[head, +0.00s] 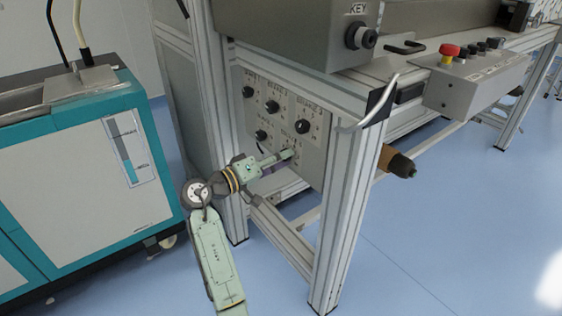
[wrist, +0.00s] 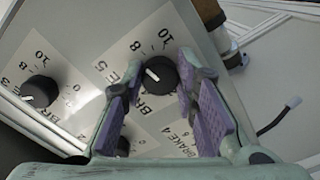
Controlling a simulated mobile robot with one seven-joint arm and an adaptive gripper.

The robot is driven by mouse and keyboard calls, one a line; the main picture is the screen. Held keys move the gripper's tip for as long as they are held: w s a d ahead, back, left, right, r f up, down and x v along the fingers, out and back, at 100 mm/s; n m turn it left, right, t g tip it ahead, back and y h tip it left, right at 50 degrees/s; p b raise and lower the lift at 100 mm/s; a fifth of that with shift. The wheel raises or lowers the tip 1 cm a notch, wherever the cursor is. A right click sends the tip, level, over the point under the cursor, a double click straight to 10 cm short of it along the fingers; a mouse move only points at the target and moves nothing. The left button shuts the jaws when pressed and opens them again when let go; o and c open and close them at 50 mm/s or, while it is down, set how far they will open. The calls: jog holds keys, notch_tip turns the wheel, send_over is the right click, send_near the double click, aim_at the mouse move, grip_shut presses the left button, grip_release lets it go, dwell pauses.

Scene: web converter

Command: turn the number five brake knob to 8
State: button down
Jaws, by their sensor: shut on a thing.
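The number five brake knob (wrist: 160,74) is black and round, with a white pointer line, on a white label printed BRAKE 5. In the wrist view it sits between the purple-padded fingertips of my gripper (wrist: 157,84), which is shut on it. The pointer is tilted to the upper left. The printed 8 and 10 show just above the knob; I cannot tell the exact reading. In the head view my gripper (head: 287,155) reaches the lower right of the knob panel (head: 312,160) and hides this knob.
Another black knob (wrist: 38,92) is at left in the wrist view, and one more is partly hidden behind the left finger. In the head view a frame post (head: 345,215) stands right of my gripper. A teal-and-white cabinet (head: 90,185) is at left.

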dwell(0.4)
jog(key=c, duration=1.3)
grip_release()
jog(key=v, duration=1.2)
